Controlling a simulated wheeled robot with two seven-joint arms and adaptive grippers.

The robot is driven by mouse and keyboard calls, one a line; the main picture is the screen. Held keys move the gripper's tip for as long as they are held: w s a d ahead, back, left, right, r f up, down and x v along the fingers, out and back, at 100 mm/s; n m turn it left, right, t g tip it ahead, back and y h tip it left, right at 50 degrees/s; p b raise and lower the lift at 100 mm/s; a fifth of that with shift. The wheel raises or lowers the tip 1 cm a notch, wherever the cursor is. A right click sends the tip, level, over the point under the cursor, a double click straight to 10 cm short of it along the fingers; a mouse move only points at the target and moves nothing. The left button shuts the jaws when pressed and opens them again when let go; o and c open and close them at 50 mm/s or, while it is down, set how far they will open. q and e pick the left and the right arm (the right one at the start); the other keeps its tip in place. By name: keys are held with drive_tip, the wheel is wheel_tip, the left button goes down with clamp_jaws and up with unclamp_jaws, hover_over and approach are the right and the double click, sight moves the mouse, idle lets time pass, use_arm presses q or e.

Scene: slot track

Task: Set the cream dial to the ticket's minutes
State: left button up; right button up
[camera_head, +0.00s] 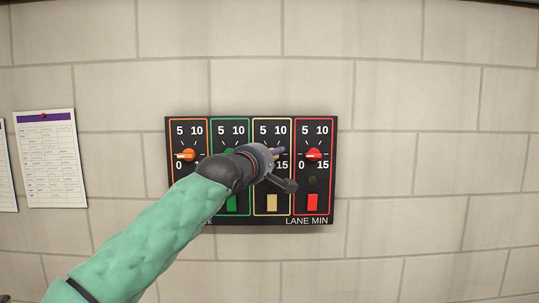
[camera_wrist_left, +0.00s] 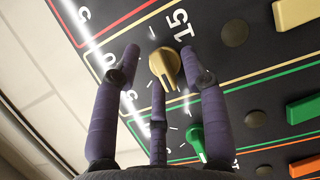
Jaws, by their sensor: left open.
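The cream dial (camera_wrist_left: 164,68) shows in the left wrist view between my left gripper's fingers; its pointer faces down there, away from the 15, the same way as the green dial's. In the head view my left gripper (camera_head: 279,168) covers most of the cream dial in the third lane of the black panel. The gripper (camera_wrist_left: 160,60) is open, with fingertips on either side of the dial and a third finger below. I cannot tell whether they touch it. A sheet with a purple header (camera_head: 50,158) hangs at left; its writing is too small to read. My right gripper is not in view.
The panel (camera_head: 243,222) also has an orange dial (camera_head: 186,155), a green dial (camera_wrist_left: 197,140) and a red dial (camera_head: 314,154), close beside one another. Coloured blocks sit below the dials, such as the cream one (camera_head: 271,203). The brick wall (camera_head: 430,160) right of the panel is bare.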

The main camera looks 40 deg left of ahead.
use_arm(q)
drive_tip(key=shift+s+r, duration=0.1)
drive_tip(key=shift+s, duration=0.15)
clamp_jaws()
drive_tip(key=shift+d, duration=0.1)
drive_tip(key=shift+w+d+r+m+g+y+p, duration=0.15)
drive_tip(key=shift+m+g+p, duration=0.2)
drive_tip(key=shift+m+g, duration=0.8)
drive_tip(key=shift+w+d+m+g+y+p, duration=0.1)
drive_tip(key=shift+m+g+y+p, duration=0.2)
drive_tip(key=shift+m, duration=1.6)
drive_tip(key=shift+w+d+r+m+g+y+p, duration=0.1)
drive_tip(key=shift+m+g+p, duration=0.25)
drive_tip(key=shift+m+g, duration=0.85)
drive_tip(key=shift+f+m+t, duration=0.1)
drive_tip(key=shift+m+t, duration=0.25)
drive_tip(key=shift+m, duration=0.2)
unclamp_jaws()
drive_tip(key=shift+a, duration=0.1)
